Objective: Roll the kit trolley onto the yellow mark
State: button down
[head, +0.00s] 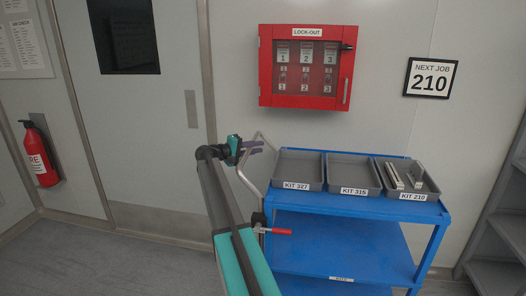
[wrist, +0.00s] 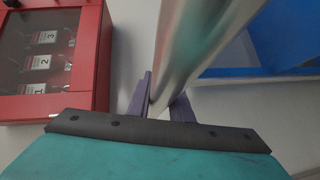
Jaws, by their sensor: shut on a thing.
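The blue kit trolley (head: 345,258) stands against the wall at the right of the head view. Its bent metal handle (head: 244,178) rises at its left end. My gripper (head: 256,147) is at the upper part of this handle. In the wrist view, the purple fingers of my gripper (wrist: 163,107) are shut on the metal bar (wrist: 192,45). A red lever (head: 280,231) sticks out at the trolley's left end, below the top shelf. No yellow mark shows in either view.
Grey trays labelled KIT 327 (head: 297,185), KIT 315 (head: 354,190) and KIT 210 (head: 412,196) sit on the trolley. A red lock-out box (head: 307,101) hangs above. Grey shelving (head: 495,235) stands at right. A fire extinguisher (head: 37,155) hangs at left. Floor is clear at lower left.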

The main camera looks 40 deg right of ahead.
jog(key=shift+w+a, duration=0.1)
jog(key=shift+w, duration=0.1)
dwell(0.3)
jog(key=c, duration=1.6)
grip_release()
jog(key=shift+a, duration=0.1)
jog(key=a, duration=0.4)
jog(key=w+a+r+b, duration=0.1)
jog(key=a, duration=0.4)
jog(key=w+a, duration=0.1)
jog(key=a, duration=0.3)
jog(key=shift+a+r, duration=0.2)
jog(key=shift+r, duration=0.2)
